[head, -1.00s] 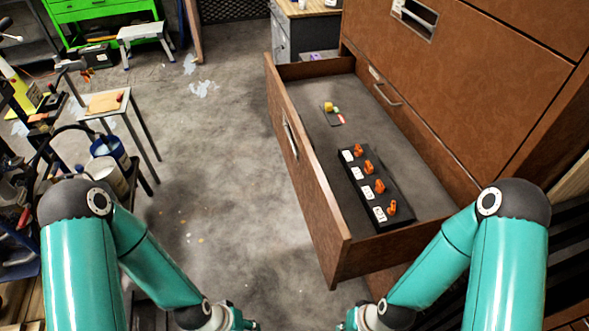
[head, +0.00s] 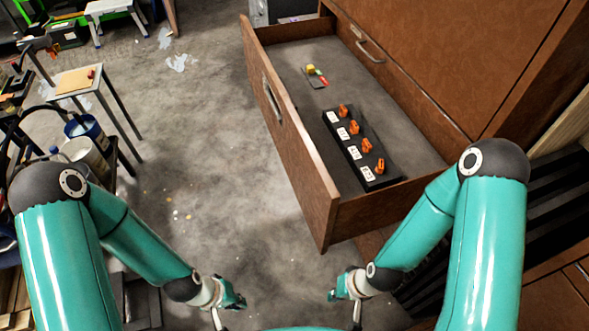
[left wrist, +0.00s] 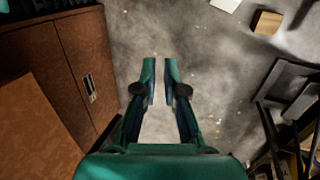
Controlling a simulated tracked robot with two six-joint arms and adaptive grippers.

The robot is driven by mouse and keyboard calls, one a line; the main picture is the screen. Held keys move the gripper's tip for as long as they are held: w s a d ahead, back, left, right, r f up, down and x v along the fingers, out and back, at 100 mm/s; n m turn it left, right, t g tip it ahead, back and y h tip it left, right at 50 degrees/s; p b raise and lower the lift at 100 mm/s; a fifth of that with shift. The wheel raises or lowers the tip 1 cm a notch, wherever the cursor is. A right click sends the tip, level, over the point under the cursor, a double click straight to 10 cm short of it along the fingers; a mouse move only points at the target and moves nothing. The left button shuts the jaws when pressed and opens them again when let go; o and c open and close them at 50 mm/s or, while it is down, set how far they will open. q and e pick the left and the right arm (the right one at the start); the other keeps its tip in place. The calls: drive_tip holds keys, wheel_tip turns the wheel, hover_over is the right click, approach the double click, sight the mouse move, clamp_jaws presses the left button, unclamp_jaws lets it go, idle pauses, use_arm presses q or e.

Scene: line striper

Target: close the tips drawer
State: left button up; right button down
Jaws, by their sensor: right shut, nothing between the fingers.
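The tips drawer (head: 290,132) is a brown drawer pulled well out of the tall brown cabinet (head: 465,60). Its front panel faces left and carries a metal handle (head: 272,98). Inside lie a black rack (head: 335,137) with orange pieces and white labels, and a small tray with yellow, green and red bits (head: 316,76). My left gripper (head: 238,302) is over the floor, left of and below the drawer front, apart from it. In the left wrist view its fingers (left wrist: 160,68) are parted, with bare floor between them. My right gripper (head: 334,294) is shut and empty, just below the drawer's near corner.
Bare concrete floor (head: 200,130) lies left of the drawer. A small table (head: 72,80), a blue bucket (head: 86,130) and clutter stand at the left. Dark slatted shelving (head: 560,190) is at the right. In the left wrist view a brown cabinet (left wrist: 75,60) is on the left.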

use_arm(q)
drive_tip(key=n+b, duration=0.2)
drive_tip(key=a+n+g, duration=0.1)
drive_tip(key=shift+s+f+n+b, duration=0.3)
drive_tip(key=shift+f+n+b, duration=0.05)
drive_tip(key=shift+n+b, duration=0.05)
clamp_jaws()
drive_tip(key=n+t+h+b, duration=0.5)
drive_tip(key=n+h+b, duration=0.4)
drive_tip(key=n, duration=0.5)
approach(320, 224)
drive_tip(key=shift+h, duration=0.7)
drive_tip(key=d+f, duration=0.1)
drive_tip(key=w+d+f, duration=0.1)
drive_tip(key=d, duration=0.1)
drive_tip(key=d+f+p, duration=0.1)
drive_tip(key=shift+w+d+f, duration=0.15)
drive_tip(key=shift+w+d, duration=0.15)
drive_tip(key=shift+w, duration=0.1)
drive_tip(key=shift+w+d, duration=0.2)
drive_tip(key=shift+d, duration=0.45)
drive_tip(key=shift+d, duration=0.1)
